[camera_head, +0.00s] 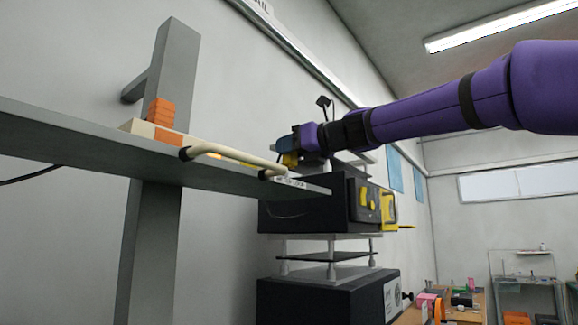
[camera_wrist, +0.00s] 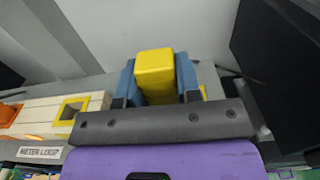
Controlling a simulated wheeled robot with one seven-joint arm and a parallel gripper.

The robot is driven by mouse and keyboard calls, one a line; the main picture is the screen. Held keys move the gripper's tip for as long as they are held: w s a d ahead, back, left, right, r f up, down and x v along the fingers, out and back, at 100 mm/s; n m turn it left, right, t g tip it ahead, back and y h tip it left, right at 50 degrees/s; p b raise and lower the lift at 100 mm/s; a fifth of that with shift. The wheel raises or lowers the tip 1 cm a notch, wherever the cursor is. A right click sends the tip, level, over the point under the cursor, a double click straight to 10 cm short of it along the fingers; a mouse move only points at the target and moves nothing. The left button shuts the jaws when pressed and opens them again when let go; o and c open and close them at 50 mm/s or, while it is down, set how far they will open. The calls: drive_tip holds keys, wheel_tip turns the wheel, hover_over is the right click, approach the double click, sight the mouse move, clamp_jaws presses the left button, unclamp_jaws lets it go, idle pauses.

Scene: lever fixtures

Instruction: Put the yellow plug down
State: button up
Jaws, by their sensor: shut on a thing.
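The yellow plug (camera_wrist: 155,72) is a block held between the two blue fingers of my gripper (camera_wrist: 157,85) in the wrist view. My gripper is shut on it. In the head view my gripper (camera_head: 289,150) is over the right end of the grey shelf (camera_head: 80,143), with a little of the yellow plug (camera_head: 290,159) showing below the fingers. I cannot tell whether the plug touches the shelf. A cream fixture (camera_wrist: 40,115) lies left of the plug in the wrist view, with a yellow-rimmed opening (camera_wrist: 72,108) and an orange part (camera_wrist: 8,113).
A cream bar handle (camera_head: 235,155) runs along the shelf's front edge. A black box with yellow parts (camera_head: 310,205) stands close by the shelf's right end. A grey post (camera_head: 170,90) rises behind the shelf.

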sight(297, 164)
drive_tip(key=shift+w+a, duration=0.15)
drive_tip(key=shift+w, duration=0.7)
drive_tip(key=shift+f, duration=1.95)
drive_tip(key=o, duration=0.9)
drive_tip(key=shift+r, duration=0.2)
drive_tip(key=v, duration=1.2)
drive_tip(key=shift+s, duration=0.1)
